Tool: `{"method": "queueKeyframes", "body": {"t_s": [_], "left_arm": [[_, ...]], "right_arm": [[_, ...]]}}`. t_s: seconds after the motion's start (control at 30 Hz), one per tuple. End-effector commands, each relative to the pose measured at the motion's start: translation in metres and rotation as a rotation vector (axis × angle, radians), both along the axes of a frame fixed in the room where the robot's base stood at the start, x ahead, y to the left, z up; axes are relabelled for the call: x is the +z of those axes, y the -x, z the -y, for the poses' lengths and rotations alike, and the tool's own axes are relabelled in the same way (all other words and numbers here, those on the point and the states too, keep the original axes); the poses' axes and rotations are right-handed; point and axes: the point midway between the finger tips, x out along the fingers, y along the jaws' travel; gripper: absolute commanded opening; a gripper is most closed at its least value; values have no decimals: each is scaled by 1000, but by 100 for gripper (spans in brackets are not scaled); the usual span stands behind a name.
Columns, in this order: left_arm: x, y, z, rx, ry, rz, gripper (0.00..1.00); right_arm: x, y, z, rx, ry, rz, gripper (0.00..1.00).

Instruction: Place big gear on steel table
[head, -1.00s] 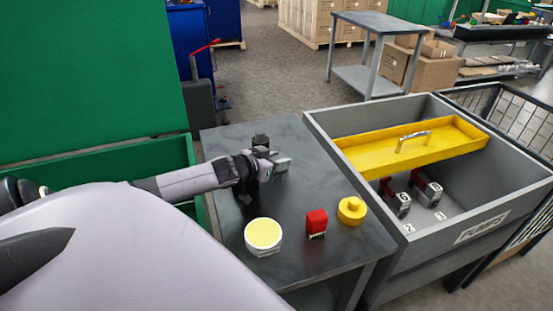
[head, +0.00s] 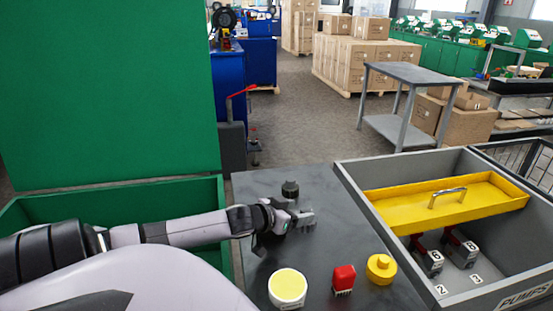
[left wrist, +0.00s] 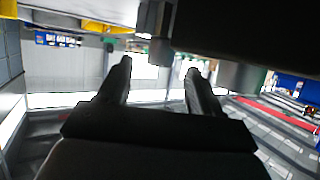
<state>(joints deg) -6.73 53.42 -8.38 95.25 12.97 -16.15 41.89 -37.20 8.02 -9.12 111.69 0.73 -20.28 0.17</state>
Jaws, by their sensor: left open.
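My left gripper (head: 303,219) is open above the grey steel-looking table (head: 262,297), and nothing shows between its fingers. In the left wrist view its two fingers (left wrist: 157,75) stand apart with only background between them. A small dark round piece (head: 290,188) stands on the table just behind the gripper. No toothed big gear can be made out for sure. A yellow round piece with a raised knob (head: 381,269) sits at the table's right side. My right gripper is not in view.
A white tub with a yellow top (head: 287,288) and a red block (head: 343,279) stand on the table. At right is a grey bin (head: 353,189) marked PUMPS, with a yellow handled tray (head: 488,192) across it and pumps inside. A grey side table (head: 410,74) stands behind.

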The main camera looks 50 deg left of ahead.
Motion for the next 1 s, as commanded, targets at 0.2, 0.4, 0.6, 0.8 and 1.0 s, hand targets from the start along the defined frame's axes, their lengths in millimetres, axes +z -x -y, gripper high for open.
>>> {"method": "queueKeyframes", "body": {"t_s": [0.2,0.4,0.6,0.8,1.0], "left_arm": [[10,24,1,-2,-1,-3,65],[18,44,2,-1,0,-2,65],[26,61,2,-1,0,-1,65],[30,71,2,0,-1,0,65],[31,72,2,0,-2,1,65]], "right_arm": [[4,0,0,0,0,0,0],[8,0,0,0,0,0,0],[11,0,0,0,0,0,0],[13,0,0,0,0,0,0],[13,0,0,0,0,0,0]]}}
